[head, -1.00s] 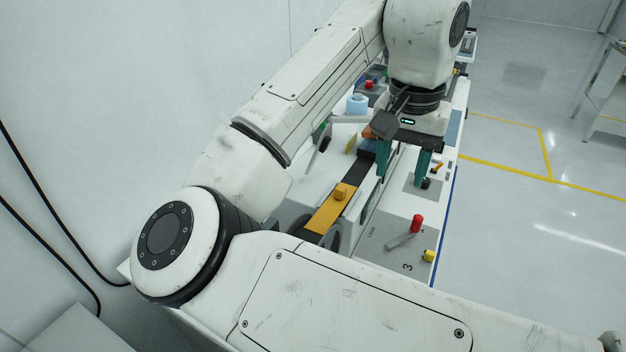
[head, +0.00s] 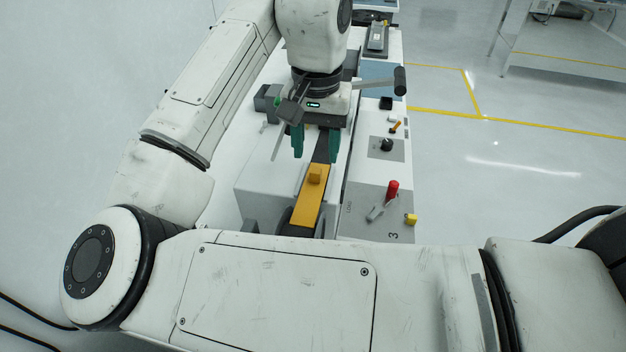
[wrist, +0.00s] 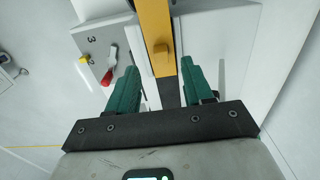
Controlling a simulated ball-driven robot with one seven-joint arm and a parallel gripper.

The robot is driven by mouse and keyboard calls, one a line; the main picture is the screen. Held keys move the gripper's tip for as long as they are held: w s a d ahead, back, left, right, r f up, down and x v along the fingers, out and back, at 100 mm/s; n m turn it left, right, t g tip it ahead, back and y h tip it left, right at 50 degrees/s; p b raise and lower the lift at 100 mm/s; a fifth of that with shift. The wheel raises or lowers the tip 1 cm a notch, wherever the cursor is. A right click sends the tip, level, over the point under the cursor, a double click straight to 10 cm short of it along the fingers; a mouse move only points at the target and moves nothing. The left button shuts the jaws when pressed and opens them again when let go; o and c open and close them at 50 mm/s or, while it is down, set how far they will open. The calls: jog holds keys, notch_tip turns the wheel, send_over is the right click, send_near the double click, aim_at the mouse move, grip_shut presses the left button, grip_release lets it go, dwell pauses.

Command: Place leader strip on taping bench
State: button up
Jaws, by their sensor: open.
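The leader strip looks to be the flat orange-yellow strip (head: 309,203) with a small raised block of the same colour, lying along a dark narrow track on the white machine. In the wrist view the strip (wrist: 153,18) runs down from the top edge, its block (wrist: 162,58) near the gap between my fingers. My gripper (head: 316,152) has two green fingers, open and empty, over the track just beyond the block. The fingers also show in the wrist view (wrist: 160,84), one each side of the track line. I cannot make out which surface is the taping bench.
A dark-ended handle (head: 400,80) sticks out beside my wrist. Open floor lies to the right.

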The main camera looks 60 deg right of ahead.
aim_at(315, 172)
notch_tip(315, 172, down, 5)
jog(key=shift+f+p, duration=0.1)
jog(key=shift+p, duration=0.3)
grip_shut()
